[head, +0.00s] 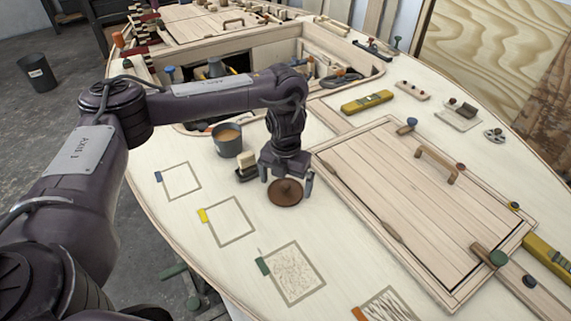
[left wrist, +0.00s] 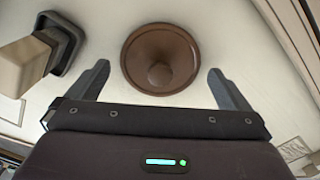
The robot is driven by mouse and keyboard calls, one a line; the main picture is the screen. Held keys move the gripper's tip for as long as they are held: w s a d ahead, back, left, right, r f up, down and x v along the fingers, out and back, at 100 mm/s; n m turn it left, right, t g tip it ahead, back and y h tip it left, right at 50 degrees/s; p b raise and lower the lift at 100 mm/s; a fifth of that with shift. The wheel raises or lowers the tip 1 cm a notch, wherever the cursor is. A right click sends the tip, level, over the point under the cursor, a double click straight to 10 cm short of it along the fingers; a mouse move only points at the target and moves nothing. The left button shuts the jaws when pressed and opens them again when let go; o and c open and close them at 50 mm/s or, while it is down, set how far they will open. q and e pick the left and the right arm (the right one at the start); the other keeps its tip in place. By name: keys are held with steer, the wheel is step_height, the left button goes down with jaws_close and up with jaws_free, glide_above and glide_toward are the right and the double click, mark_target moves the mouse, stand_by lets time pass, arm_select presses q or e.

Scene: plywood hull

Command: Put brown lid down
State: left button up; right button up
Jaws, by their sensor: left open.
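The brown lid (head: 285,193) is round with a small knob on top and lies on the pale plywood deck (head: 330,235). It also shows in the left wrist view (left wrist: 160,52), knob toward the camera. My left gripper (head: 288,180) is just above the lid, pointing down. In the left wrist view my left gripper (left wrist: 160,80) is open, its fingers to either side of the lid and apart from it, with nothing between them touching. My right gripper is in neither view.
A grey pot with tan contents (head: 228,140) stands just behind the lid. A planked hatch (head: 420,200) lies to the right. Outlined squares with coloured tabs (head: 230,222) mark the deck in front; bare deck surrounds them.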

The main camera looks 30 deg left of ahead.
mark_target(285, 184)
arm_select(q)
step_height(285, 184, up, 11)
steer(key=p, duration=0.2)
steer(key=shift+p, duration=0.35)
